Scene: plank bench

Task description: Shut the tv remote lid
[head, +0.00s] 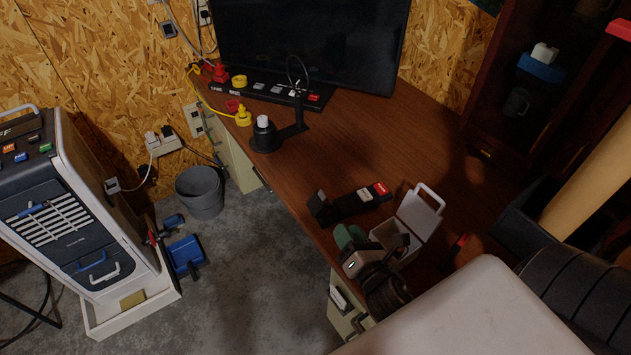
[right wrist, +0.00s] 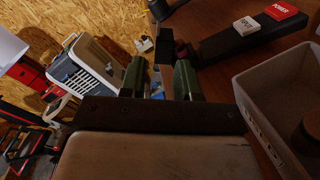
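The tv remote (head: 352,204) is a long black bar on the brown desk, with a red and a white button at its right end. It also shows in the right wrist view (right wrist: 247,43), where the buttons read POWER and INPUT. Its dark lid (head: 319,203) stands raised at the left end. My right gripper (head: 349,236), with green fingertips, is just in front of the remote, apart from it. In the right wrist view its two fingers (right wrist: 160,80) are spread with nothing held between them. My left gripper is not in view.
A light grey open box (head: 392,233) with its lid tipped back stands right beside my right gripper. A black lamp-like stand (head: 266,136) and a television (head: 310,45) are farther back.

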